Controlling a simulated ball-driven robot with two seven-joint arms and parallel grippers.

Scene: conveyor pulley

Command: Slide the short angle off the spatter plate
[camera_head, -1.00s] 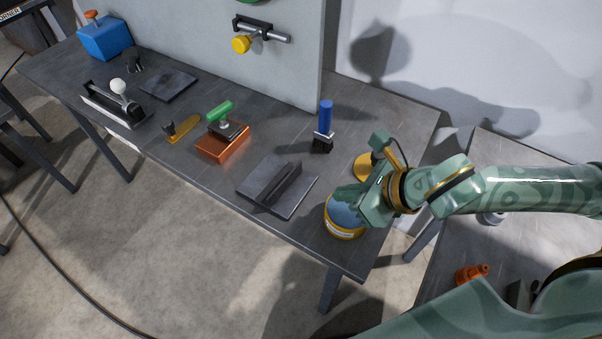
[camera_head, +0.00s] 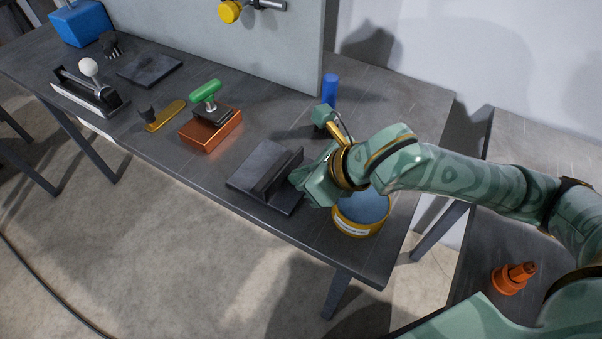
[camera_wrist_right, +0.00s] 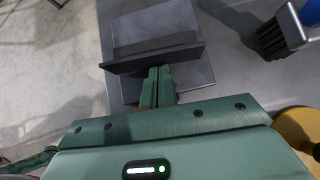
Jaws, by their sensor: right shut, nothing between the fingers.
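The short angle (camera_head: 278,170), a dark piece with an upright flange, sits on the dark, flat spatter plate (camera_head: 287,204) near the front edge of the bench. In the right wrist view the angle's flange (camera_wrist_right: 150,53) runs across the plate (camera_wrist_right: 197,85). My right gripper (camera_head: 298,179) is shut and empty, on the right side of the angle. In the right wrist view its closed fingers (camera_wrist_right: 158,76) are over the plate, right up at the flange; I cannot tell whether they touch it. My left gripper is not in view.
A yellow tub with a blue top (camera_head: 362,211) stands right of the plate, below my right wrist. A blue-handled brush (camera_head: 330,90) stands behind. An orange block with a green-handled tool (camera_head: 212,130) is to the left. The bench's front edge (camera_head: 225,202) is close.

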